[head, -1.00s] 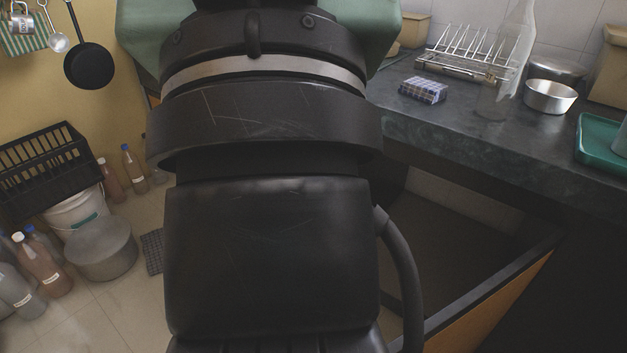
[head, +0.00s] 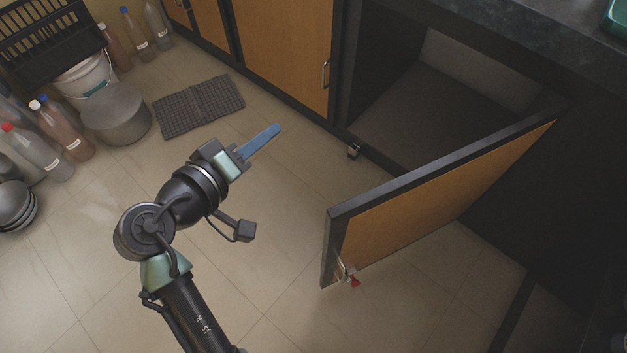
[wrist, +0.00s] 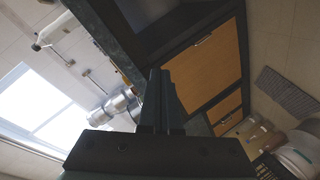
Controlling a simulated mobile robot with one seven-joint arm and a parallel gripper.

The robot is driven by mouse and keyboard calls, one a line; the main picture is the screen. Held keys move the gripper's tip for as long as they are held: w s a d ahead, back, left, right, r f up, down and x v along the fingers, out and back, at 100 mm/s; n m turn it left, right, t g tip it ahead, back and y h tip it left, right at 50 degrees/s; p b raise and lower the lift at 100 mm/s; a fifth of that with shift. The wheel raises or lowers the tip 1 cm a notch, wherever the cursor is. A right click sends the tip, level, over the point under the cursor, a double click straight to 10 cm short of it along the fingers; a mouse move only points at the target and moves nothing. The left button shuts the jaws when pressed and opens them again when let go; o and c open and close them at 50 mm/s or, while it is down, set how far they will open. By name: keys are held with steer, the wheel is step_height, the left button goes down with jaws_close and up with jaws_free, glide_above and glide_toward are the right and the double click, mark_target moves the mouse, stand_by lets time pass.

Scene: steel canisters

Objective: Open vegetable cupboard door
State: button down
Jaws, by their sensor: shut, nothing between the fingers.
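A wood-panelled cupboard door (head: 425,205) with a dark frame stands swung well open in the head view. Its metal handle (head: 342,271) is at the near lower corner, with a small red item (head: 354,282) hanging by it. Behind the door, the dark cupboard interior (head: 420,110) is exposed and looks empty where visible. No label tells me which cupboard this is. My gripper (head: 265,139) has its blue fingers together and holds nothing. It is left of the open door, apart from it, over the floor. In the wrist view its dark fingers (wrist: 158,100) point toward the cupboards.
Shut wooden cupboard doors (head: 285,45) adjoin the opening on the left. A grey mat (head: 199,106) lies on the floor. Bottles, a bucket (head: 84,80) and a round pot (head: 117,113) stand at the left. Tiled floor between my gripper and the door is clear.

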steer(key=s+f+n+t+h, duration=0.1)
steer(key=s+f+n+h, duration=0.2)
steer(key=s, duration=0.4)
steer(key=s+f+n+h, duration=0.1)
steer(key=s+f+h, duration=0.1)
steer(key=s+f, duration=0.4)
steer(key=w+d+r+b, duration=0.1)
steer(key=w+d+b, duration=0.1)
steer(key=d, duration=0.6)
steer(key=shift+w+d+r, duration=0.15)
steer(key=shift+w, duration=0.25)
